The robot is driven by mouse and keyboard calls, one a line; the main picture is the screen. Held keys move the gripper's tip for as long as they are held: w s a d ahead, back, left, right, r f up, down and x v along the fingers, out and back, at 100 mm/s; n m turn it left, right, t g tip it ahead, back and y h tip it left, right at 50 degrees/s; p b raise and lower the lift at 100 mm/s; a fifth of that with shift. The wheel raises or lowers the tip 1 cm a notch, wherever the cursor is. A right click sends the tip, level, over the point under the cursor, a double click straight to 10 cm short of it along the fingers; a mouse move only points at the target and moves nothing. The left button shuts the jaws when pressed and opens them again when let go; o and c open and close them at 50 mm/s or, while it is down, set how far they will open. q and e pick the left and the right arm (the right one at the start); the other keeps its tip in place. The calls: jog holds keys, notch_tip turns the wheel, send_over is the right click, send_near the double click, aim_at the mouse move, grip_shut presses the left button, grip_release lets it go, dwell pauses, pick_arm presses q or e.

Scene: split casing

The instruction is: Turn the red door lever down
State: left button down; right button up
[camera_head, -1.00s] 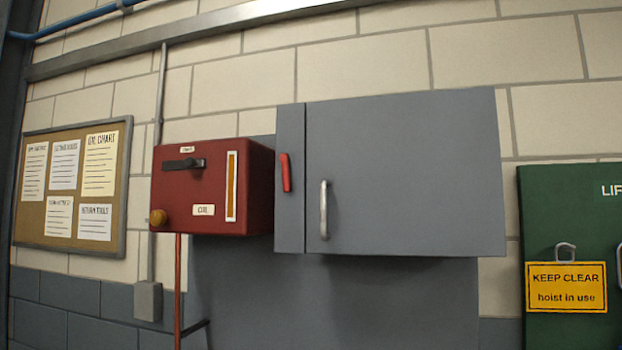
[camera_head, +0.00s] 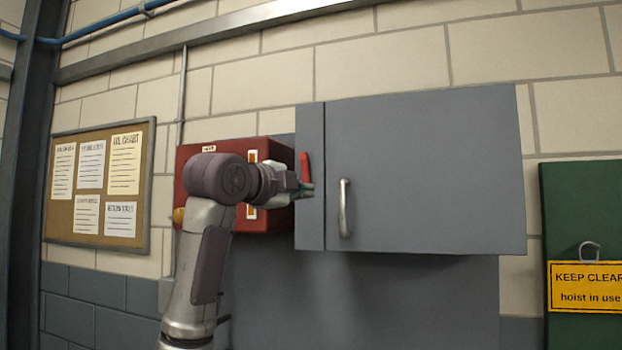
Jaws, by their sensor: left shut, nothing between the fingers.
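The red door lever (camera_head: 304,166) stands nearly upright on the narrow left strip of the grey cabinet (camera_head: 425,170). Its upper part shows; its lower end is hidden behind my gripper. My left gripper (camera_head: 307,189) is shut with nothing held, at the lower end of the lever. I cannot tell whether it touches the lever. The cabinet's door is closed and carries a silver handle (camera_head: 344,208) right of the lever. My right gripper is not in view.
A red box (camera_head: 272,222) is mounted left of the cabinet, partly behind my left arm. A notice board (camera_head: 63,217) hangs further left. A green panel (camera_head: 590,200) with a yellow sign (camera_head: 590,288) stands at the right. The space before the cabinet door is clear.

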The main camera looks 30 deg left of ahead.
aim_at(305, 171)
pick_arm(q)
notch_tip(305, 171, up, 4)
jog(key=s, duration=0.2)
jog(key=shift+t, duration=0.3)
jog(key=w+a+p, duration=0.1)
jog(key=w+p, duration=0.1)
jog(key=w, duration=0.1)
jog(key=w+a+p, duration=0.2)
jog(key=w, duration=0.2)
jog(key=w+a+p, duration=0.1)
jog(key=w+p, duration=0.2)
jog(key=shift+w+a+f, duration=0.2)
jog(key=shift+w+f, duration=0.05)
jog(key=shift+w, duration=0.15)
jog(key=shift+a+f, duration=0.1)
jog(key=shift+a, duration=0.2)
jog(key=shift+d, duration=0.2)
